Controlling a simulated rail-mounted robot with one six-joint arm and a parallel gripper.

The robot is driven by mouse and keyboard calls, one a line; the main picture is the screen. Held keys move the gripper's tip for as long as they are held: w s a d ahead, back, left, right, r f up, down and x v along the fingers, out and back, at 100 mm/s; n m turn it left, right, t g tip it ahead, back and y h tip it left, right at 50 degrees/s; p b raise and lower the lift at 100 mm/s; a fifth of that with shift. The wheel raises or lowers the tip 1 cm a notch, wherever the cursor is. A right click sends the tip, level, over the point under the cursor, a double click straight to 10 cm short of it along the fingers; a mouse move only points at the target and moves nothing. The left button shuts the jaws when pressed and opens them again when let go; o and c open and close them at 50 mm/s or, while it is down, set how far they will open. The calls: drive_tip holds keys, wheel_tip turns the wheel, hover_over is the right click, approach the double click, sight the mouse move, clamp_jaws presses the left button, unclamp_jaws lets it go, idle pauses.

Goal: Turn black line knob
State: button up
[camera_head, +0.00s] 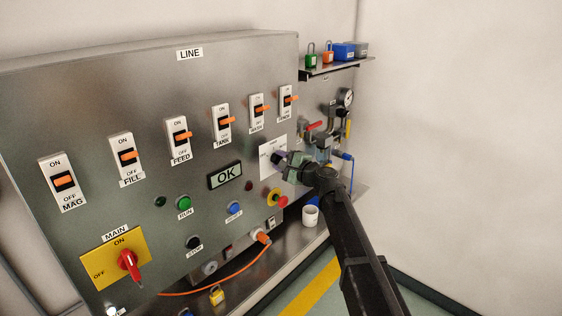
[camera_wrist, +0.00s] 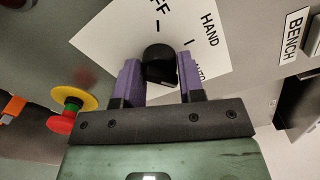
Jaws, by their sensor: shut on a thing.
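The black line knob (camera_wrist: 158,62) sits on a white label plate with OFF, HAND and a third, partly hidden word. In the head view the plate (camera_head: 268,150) is at the right part of the grey LINE panel (camera_head: 90,95), and the knob shows as a dark spot. My gripper (camera_wrist: 160,80) has purple fingers, one on each side of the knob, and is shut on it. In the head view my gripper (camera_head: 285,161) reaches the panel from the right; my wrist hides part of that area.
A red and yellow emergency button (camera_head: 278,199) is just below the plate. An OK display (camera_head: 225,175) and orange-lever switches (camera_head: 223,121) are to the left. A white cup (camera_head: 310,215) stands on the ledge below. A gauge (camera_head: 346,97) and red-handled valve are at right.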

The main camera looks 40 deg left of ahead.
drive_tip(key=shift+d+f+m, duration=0.1)
drive_tip(key=shift+m, duration=0.5)
drive_tip(key=o, duration=0.9)
drive_tip(key=d, duration=1)
drive_tip(key=shift+s+d, duration=0.4)
